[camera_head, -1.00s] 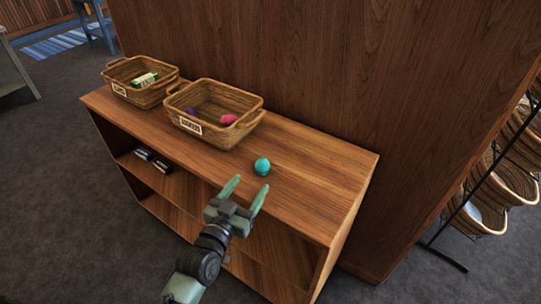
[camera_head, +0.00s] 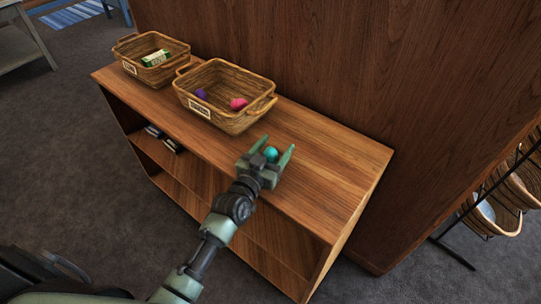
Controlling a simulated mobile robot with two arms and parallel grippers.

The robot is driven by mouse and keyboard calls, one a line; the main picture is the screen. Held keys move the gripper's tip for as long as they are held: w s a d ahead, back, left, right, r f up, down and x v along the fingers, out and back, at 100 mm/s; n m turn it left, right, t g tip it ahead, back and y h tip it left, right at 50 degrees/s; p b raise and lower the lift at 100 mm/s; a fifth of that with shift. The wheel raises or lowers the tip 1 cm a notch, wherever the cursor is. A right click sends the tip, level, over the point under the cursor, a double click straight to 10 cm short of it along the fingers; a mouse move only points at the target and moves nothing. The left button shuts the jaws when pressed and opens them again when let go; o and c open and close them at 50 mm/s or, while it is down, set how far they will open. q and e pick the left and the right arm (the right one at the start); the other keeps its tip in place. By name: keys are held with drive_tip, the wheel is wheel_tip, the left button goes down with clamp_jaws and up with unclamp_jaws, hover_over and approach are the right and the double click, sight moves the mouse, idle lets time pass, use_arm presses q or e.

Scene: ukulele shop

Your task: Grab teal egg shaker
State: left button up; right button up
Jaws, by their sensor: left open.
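The teal egg shaker (camera_head: 271,154) lies on the wooden shelf top, right of the larger basket. My left gripper (camera_head: 278,150) is open, with its fingers on either side of the egg shaker. The gripper's body hides part of the shaker's near side. I cannot tell whether a finger touches it. My right gripper is not in view.
A wicker basket (camera_head: 226,121) with a purple and a pink egg shaker (camera_head: 238,104) stands left of my gripper. A smaller basket (camera_head: 182,64) stands further left. The shelf top (camera_head: 330,165) is bare on the right. A wooden wall (camera_head: 330,60) rises behind.

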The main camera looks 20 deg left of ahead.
use_arm(q)
clamp_jaws()
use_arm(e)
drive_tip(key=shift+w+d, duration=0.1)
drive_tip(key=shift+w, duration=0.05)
